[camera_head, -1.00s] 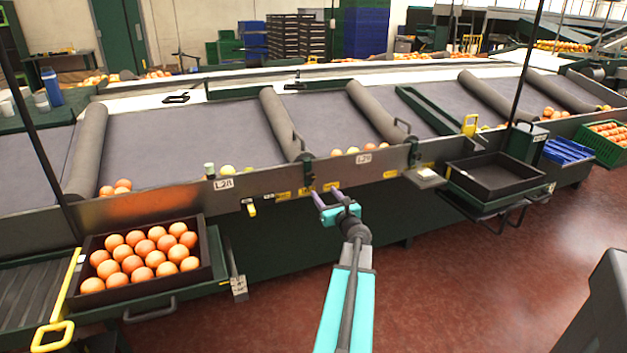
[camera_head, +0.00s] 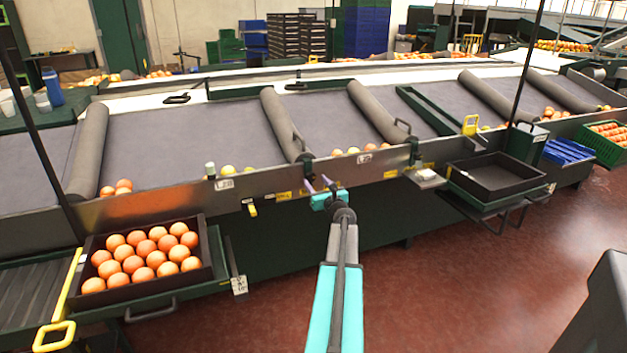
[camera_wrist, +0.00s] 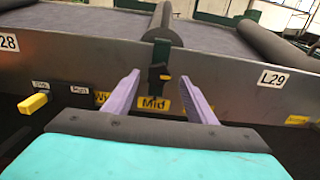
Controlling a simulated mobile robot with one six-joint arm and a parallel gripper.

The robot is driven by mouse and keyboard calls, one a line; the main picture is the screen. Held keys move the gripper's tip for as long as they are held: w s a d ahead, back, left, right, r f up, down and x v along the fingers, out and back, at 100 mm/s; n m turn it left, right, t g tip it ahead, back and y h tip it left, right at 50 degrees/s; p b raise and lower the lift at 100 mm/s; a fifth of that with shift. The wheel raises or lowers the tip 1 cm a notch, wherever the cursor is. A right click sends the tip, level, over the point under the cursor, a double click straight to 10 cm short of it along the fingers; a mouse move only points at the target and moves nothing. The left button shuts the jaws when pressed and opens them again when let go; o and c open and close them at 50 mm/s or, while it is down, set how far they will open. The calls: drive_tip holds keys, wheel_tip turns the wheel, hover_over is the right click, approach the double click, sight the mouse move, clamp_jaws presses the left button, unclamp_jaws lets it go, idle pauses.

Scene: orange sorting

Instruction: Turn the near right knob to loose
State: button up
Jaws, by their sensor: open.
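My gripper (camera_head: 316,183) is open and empty in front of the near side panel of the sorting line. In the wrist view its two purple fingers (camera_wrist: 160,78) point at the panel, one on each side of a small dark knob (camera_wrist: 157,72) with a yellow mark. This knob sits below the end of a grey roller; no contact with the fingers can be made out. A yellow label reading "Mid" (camera_wrist: 153,104) is under it, with another label partly hidden by the left finger.
The panel carries an "L28" tag (camera_head: 224,184) and an "L29" tag (camera_head: 366,157). A dark crate of oranges (camera_head: 152,294) stands at the left, and an empty dark tray (camera_head: 497,192) sticks out at the right. The red floor (camera_head: 450,290) before the line is clear.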

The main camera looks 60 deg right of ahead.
sight(312, 178)
drive_tip(key=shift+x, duration=1.6)
drive_tip(key=c, duration=1)
drive_tip(key=shift+c, duration=0.2)
